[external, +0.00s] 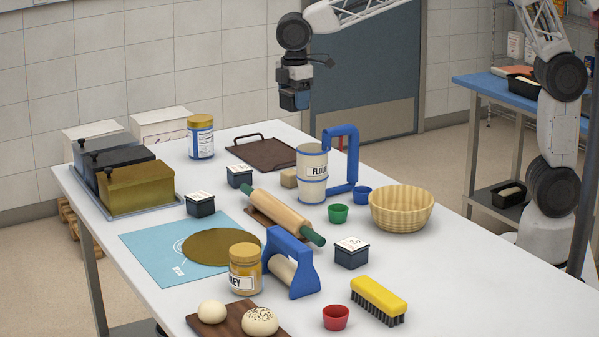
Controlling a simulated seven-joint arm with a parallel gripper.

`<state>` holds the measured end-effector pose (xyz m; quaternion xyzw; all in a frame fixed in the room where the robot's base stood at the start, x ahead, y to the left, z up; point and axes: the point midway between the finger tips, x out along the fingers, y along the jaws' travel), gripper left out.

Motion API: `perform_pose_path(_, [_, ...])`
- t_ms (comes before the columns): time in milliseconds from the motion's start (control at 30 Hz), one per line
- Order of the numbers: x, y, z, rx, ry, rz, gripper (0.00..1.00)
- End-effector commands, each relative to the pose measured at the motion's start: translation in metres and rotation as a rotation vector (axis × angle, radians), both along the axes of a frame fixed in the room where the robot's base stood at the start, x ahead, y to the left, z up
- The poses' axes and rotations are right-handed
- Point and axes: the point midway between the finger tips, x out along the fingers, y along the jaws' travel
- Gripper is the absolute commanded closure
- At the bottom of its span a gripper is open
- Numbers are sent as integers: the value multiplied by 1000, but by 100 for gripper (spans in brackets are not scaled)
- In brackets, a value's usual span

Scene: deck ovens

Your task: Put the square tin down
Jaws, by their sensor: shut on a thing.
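My gripper (294,88) hangs high above the far end of the white table, near the grey door. It is shut on a small dark blue block-like thing, apparently the square tin (302,101); the jaws and distance hide its details. It is in the air, apart from the table. Three similar dark square tins with white labelled tops stand on the table: one at left centre (200,205), one near the dark tray (239,177) and one at right of centre (351,254).
A dark flat tray (263,154) lies below my gripper. The flour canister (312,180), blue-handled tool (350,150), wicker basket (401,211), rolling pin (280,214) and honey jar (245,270) stand nearby. Bare tabletop (430,275) shows at right front.

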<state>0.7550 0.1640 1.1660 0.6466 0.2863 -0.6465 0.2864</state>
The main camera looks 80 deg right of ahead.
Motion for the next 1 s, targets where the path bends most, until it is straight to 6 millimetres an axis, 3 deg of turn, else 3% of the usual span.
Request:
perform_pose_path(500, [66, 135, -8, -1, 1, -18, 66])
perform_pose_path(800, [90, 220, -19, 0, 0, -31, 66])
perform_pose_path(1000, [98, 263, -25, 0, 0, -39, 66])
